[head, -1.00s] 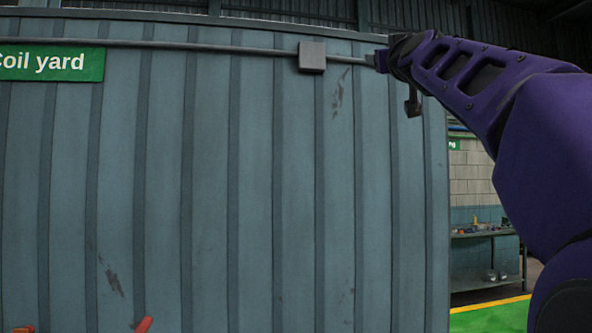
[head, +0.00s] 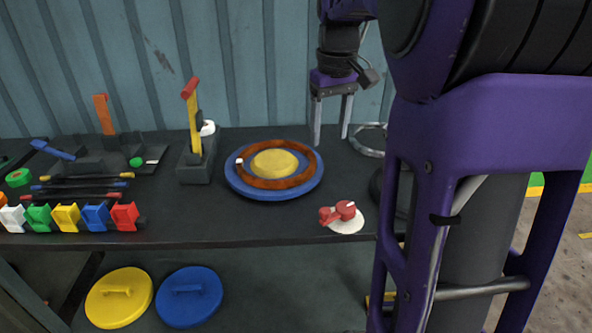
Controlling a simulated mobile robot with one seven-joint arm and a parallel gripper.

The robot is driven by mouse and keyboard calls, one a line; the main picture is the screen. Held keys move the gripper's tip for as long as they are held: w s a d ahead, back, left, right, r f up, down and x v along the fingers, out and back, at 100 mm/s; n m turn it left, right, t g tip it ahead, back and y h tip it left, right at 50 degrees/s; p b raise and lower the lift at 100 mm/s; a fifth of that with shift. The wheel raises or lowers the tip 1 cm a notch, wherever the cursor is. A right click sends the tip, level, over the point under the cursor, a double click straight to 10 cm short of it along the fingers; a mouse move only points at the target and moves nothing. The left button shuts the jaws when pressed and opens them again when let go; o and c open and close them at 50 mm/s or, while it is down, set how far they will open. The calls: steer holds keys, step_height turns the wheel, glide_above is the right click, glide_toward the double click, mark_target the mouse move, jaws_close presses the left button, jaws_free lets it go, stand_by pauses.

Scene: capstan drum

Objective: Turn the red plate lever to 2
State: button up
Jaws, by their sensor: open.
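A red lever (head: 338,211) sits on a white round plate (head: 346,226) near the bench's front edge, right of centre in the head view. Its number marks are too small to read. My gripper (head: 331,141) points down near the back of the bench, above and behind the red lever in the picture. Its two grey fingers are apart with nothing between them, and it does not touch the lever.
A blue disc (head: 248,189) with a brown ring and yellow centre lies left of the lever. A yellow lever with a red end (head: 193,120) stands farther left. Coloured clips (head: 67,217) line the front left. A metal ring (head: 371,150) lies right of my gripper.

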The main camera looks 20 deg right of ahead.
mark_target(325, 210)
steer(key=shift+g, duration=0.5)
steer(key=f+b, duration=0.1)
steer(key=f, duration=0.5)
steer(key=s+f+b, duration=0.1)
steer(key=f, duration=0.5)
steer(key=f+b, duration=0.1)
steer(key=f, duration=0.5)
steer(key=shift+s+a+f, duration=0.2)
steer(key=shift+s+f, duration=0.1)
steer(key=shift+s, duration=0.1)
jaws_close()
